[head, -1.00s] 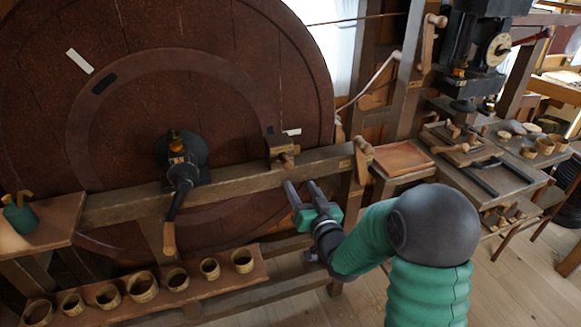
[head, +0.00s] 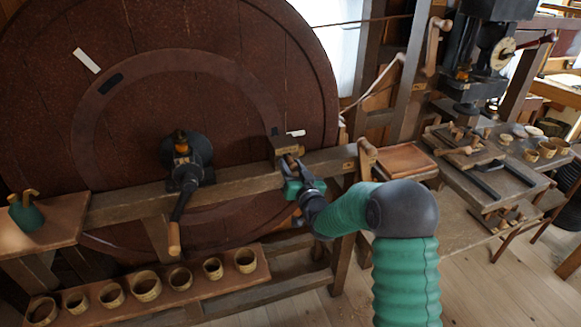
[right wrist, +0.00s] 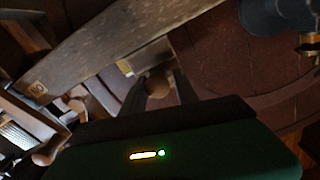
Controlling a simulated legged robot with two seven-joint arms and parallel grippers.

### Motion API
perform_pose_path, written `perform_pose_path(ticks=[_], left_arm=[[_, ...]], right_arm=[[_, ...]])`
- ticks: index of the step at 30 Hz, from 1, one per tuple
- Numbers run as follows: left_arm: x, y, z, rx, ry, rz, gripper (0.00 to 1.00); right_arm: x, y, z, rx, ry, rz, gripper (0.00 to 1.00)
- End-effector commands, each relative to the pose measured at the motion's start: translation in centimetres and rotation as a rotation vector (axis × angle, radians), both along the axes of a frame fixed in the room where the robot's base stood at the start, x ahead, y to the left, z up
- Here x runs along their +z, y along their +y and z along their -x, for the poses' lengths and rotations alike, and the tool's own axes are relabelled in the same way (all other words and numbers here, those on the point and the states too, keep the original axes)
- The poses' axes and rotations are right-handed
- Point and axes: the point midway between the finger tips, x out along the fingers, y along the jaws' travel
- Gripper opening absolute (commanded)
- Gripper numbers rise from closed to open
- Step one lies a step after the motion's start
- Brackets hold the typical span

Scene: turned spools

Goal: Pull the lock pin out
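The lock pin shows as a round wooden knob (right wrist: 158,86) in the right wrist view. In the head view its end (head: 292,160) sticks out of a block (head: 283,143) on the wooden beam in front of the big wheel. My right gripper (head: 291,172) is at the pin, its green body just below the block. In the right wrist view its two dark fingers (right wrist: 160,90) stand on either side of the knob. They look open around it, with no clear grip visible. The pin's shaft is hidden in the block. My left gripper is not in view.
The big dark red wheel (head: 70,130) stands behind the beam (head: 240,183). A crank handle (head: 180,215) hangs to the left of my gripper. A wooden tray (head: 405,160) and a tool bench stand at the right.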

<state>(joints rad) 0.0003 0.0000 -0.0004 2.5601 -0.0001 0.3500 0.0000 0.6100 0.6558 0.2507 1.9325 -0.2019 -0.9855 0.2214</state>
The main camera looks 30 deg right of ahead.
Motion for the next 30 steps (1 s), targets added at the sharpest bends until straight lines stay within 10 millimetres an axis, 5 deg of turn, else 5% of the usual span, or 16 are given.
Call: perform_pose_path(ticks=[6,30], left_arm=[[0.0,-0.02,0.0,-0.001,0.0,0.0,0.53],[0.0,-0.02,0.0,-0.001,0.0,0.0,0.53]], right_arm=[[0.02,0.2,-0.09,0.004,-0.001,0.0,0.01],[0.0,0.14,-0.08,0.003,0.0,0.0,0.0]])
